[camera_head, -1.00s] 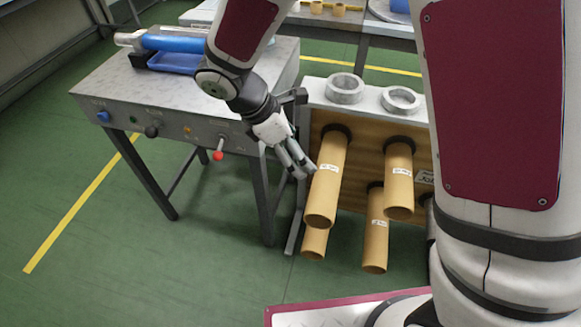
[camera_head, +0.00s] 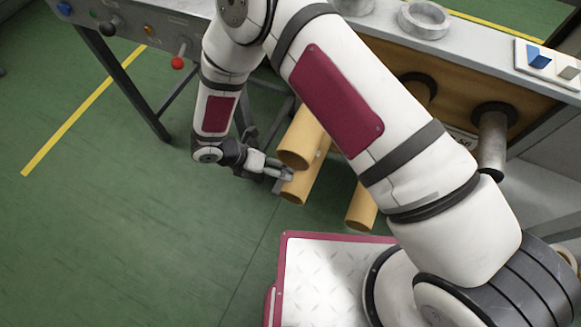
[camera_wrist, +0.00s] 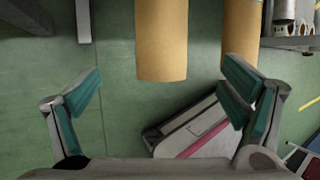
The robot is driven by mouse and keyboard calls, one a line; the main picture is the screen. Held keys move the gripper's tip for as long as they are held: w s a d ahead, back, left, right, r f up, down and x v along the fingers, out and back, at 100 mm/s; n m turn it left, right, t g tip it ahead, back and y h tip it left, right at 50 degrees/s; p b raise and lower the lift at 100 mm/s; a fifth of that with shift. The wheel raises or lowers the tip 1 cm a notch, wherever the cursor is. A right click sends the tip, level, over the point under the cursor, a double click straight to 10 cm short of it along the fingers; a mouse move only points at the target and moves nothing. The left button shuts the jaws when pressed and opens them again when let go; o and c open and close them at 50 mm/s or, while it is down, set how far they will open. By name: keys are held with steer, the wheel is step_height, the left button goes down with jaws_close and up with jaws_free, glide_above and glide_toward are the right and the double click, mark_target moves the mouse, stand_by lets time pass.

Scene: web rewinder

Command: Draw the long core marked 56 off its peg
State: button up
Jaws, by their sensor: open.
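Several long tan cores stick out from the pegboard, and no number on them is legible now. In the head view, the upper left core (camera_head: 298,146) sits above a lower left core (camera_head: 301,188). Another core (camera_head: 361,209) is to their right, partly hidden by my arm. My gripper (camera_head: 285,174) is open at the left side of the two left cores; contact cannot be judged there. In the wrist view, my gripper (camera_wrist: 161,88) has its fingers spread wide, and one core (camera_wrist: 161,42) ends ahead between them, apart from both. A second core (camera_wrist: 241,28) is to its right.
A bare metal peg (camera_head: 493,138) stands at the right of the board. Grey rings (camera_head: 424,20) and a switch box (camera_head: 549,65) lie on top of the rack. A bench with a red-knobbed lever (camera_head: 178,62) stands at left. Green floor (camera_head: 110,230) is clear at lower left.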

mark_target(294, 178)
steer(key=shift+b+x, duration=3.15)
steer(key=shift+x, duration=3.65)
steer(key=c, duration=1.6)
steer(key=shift+r, duration=0.1)
steer(key=shift+r, duration=0.15)
steer(key=shift+s+a+b, duration=0.35)
steer(key=shift+s+a, duration=0.95)
steer(key=shift+s, duration=2.3)
steer(key=shift+s+a+b, duration=0.35)
steer(key=shift+s+a, duration=0.95)
steer(key=shift+s, duration=2.35)
steer(key=shift+s+a+b, duration=0.35)
steer(key=shift+s+a, duration=0.95)
steer(key=shift+s, duration=2.3)
